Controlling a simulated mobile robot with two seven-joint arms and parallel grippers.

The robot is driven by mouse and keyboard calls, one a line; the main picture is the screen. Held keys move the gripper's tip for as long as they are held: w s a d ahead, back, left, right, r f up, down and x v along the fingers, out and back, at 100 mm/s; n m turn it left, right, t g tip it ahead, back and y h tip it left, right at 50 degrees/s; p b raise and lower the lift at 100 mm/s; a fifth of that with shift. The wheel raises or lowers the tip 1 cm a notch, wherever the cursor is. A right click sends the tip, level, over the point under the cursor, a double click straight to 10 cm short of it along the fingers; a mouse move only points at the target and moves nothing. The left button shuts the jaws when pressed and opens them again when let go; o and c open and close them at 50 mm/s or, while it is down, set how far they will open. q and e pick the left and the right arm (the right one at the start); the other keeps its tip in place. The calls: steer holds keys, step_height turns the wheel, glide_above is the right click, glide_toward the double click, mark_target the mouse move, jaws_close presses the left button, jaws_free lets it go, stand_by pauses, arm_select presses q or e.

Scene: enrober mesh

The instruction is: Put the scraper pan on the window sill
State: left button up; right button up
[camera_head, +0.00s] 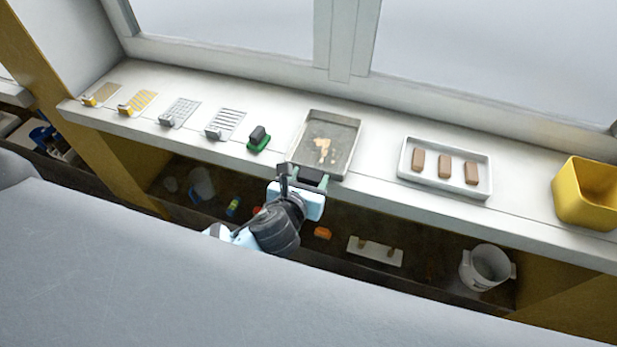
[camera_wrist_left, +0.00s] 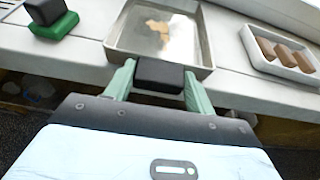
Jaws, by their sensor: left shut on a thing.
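The scraper pan (camera_head: 345,138) is a shallow grey metal tray with tan crumbs on its floor. It lies on the white window sill (camera_head: 375,185), between the green-based dark block and the white tray. It also shows in the left wrist view (camera_wrist_left: 183,55). My left gripper (camera_head: 307,176) is at the pan's near side, at the front edge of the sill. In the left wrist view its green fingers (camera_wrist_left: 158,80) are shut on a dark block-like handle at the pan's near wall. My right gripper is not in view.
A green-based dark block (camera_head: 258,138) stands left of the pan. A white tray (camera_head: 445,195) with brown bars is to the right, then a yellow bin (camera_head: 588,192). Several small mesh cards line the left. Below are a shelf and a white bucket (camera_head: 487,266).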

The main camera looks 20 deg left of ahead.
arm_select(q)
steer(key=o, duration=1.3)
steer(key=shift+s+r, duration=0.15)
steer(key=shift+s, duration=0.15)
steer(key=p+v, duration=0.1)
steer(key=v, duration=1)
steer(key=shift+s+r, duration=0.15)
